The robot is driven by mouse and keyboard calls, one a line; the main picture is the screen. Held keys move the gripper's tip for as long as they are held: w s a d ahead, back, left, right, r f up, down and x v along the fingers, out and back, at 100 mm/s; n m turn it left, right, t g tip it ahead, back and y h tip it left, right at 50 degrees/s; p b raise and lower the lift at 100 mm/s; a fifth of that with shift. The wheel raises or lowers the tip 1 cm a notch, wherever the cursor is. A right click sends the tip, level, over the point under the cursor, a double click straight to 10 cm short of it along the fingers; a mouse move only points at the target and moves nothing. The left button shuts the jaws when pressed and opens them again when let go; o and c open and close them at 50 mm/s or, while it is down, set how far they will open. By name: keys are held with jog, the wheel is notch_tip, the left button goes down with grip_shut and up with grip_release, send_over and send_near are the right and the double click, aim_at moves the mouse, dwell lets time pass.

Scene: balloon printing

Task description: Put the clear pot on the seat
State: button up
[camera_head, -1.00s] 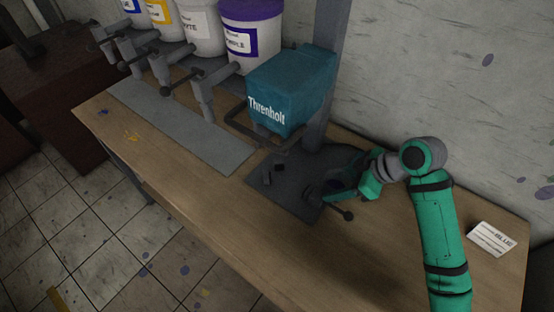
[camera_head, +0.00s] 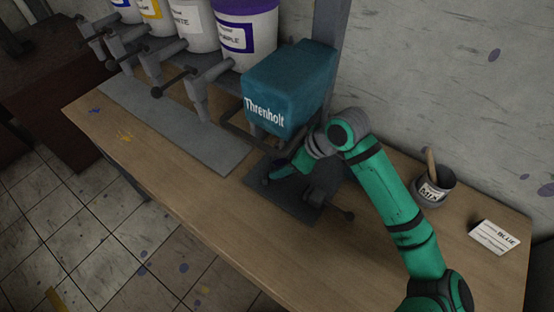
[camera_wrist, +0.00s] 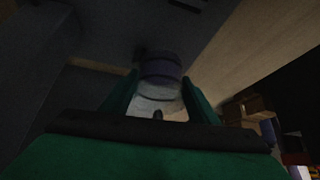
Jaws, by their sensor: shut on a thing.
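In the wrist view my gripper (camera_wrist: 160,84) is shut on the clear pot (camera_wrist: 158,102). The pot is pale and see-through near my palm, with a dark purple band (camera_wrist: 160,68) at its far end. In the head view my gripper (camera_head: 277,176) is low over the dark base plate (camera_head: 297,208) of the blue Threnholt press (camera_head: 290,85). The pot cannot be made out there. The seat cannot be told apart clearly; the plate under the press head is partly hidden by my arm. Whether the pot touches the plate cannot be told.
A clamp with a black-knobbed handle (camera_head: 347,215) stands at the plate's right. A MIX can (camera_head: 434,190) with a stick and a BLUE card (camera_head: 493,237) are at the right. Paint buckets (camera_head: 247,30) with taps line the back left.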

jog(key=shift+w+f, duration=0.15)
jog(key=shift+f, duration=0.15)
jog(key=shift+a, duration=0.1)
jog(key=shift+f, duration=0.6)
jog(key=o, duration=1.2)
jog(key=shift+r, duration=0.1)
jog(key=shift+r, duration=0.25)
jog(key=v, duration=1.2)
jog(key=shift+r, duration=0.35)
